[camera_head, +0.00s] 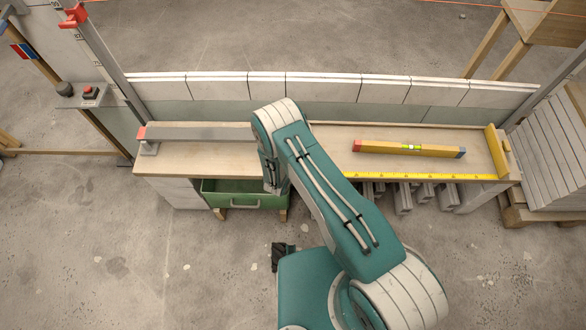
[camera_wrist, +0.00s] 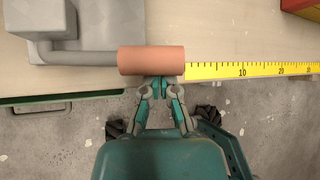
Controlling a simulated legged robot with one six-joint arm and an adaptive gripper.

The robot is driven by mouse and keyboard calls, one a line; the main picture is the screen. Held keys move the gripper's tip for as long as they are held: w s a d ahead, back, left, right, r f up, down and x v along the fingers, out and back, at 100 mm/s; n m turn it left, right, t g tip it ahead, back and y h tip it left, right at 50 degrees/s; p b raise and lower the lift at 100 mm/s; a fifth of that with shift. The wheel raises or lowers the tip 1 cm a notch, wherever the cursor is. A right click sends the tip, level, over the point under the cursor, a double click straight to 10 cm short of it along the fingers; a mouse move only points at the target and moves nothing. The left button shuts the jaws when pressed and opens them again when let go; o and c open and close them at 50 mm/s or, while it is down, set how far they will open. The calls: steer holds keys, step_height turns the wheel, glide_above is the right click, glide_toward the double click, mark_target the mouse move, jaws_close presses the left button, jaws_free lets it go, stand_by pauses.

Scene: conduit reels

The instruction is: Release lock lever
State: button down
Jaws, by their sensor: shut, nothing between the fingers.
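The lock lever appears in the wrist view as a grey bent rod (camera_wrist: 80,57) with a salmon-coloured cylindrical grip (camera_wrist: 151,61). Its rod joins a grey block (camera_wrist: 52,18) at the upper left, and the lever points right along the bench edge. My gripper (camera_wrist: 158,82) is shut and empty, its fingertips at the near side of the grip. I cannot tell whether they touch it. In the head view my arm hides the lever and the gripper.
The wooden bench (camera_head: 200,160) carries a yellow measuring tape (camera_head: 420,177), a spirit level (camera_head: 408,148) and a grey bar (camera_head: 200,133). A green drawer (camera_head: 240,197) lies under the bench. Stacked pale slabs (camera_head: 556,145) stand right. Concrete floor is open at front left.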

steer(key=shift+a+r+n+h, duration=0.25)
steer(key=shift+r+h, duration=0.3)
steer(key=shift+a+r+n+h, duration=0.25)
steer(key=shift+r+h, duration=0.25)
steer(key=shift+h, duration=0.05)
steer(key=shift+a+r+n+t+h, duration=0.15)
steer(key=shift+a+r+n+h, duration=0.15)
steer(key=shift+r+h, duration=0.2)
steer(key=shift+a+r+n+t+h, duration=0.15)
steer(key=shift+a+r+n+h, duration=0.2)
steer(key=shift+h, duration=0.25)
steer(key=a+r+n+t+h, duration=0.1)
steer(key=a+r+n+h, duration=0.1)
steer(key=a+r+h, duration=0.1)
steer(key=shift+w+a+r+n+h, duration=0.15)
steer(key=shift+a+n+h, duration=0.2)
steer(key=shift+a+h, duration=0.65)
steer(key=shift+a+y, duration=0.3)
steer(key=shift+a, duration=0.15)
steer(key=shift+r, duration=0.1)
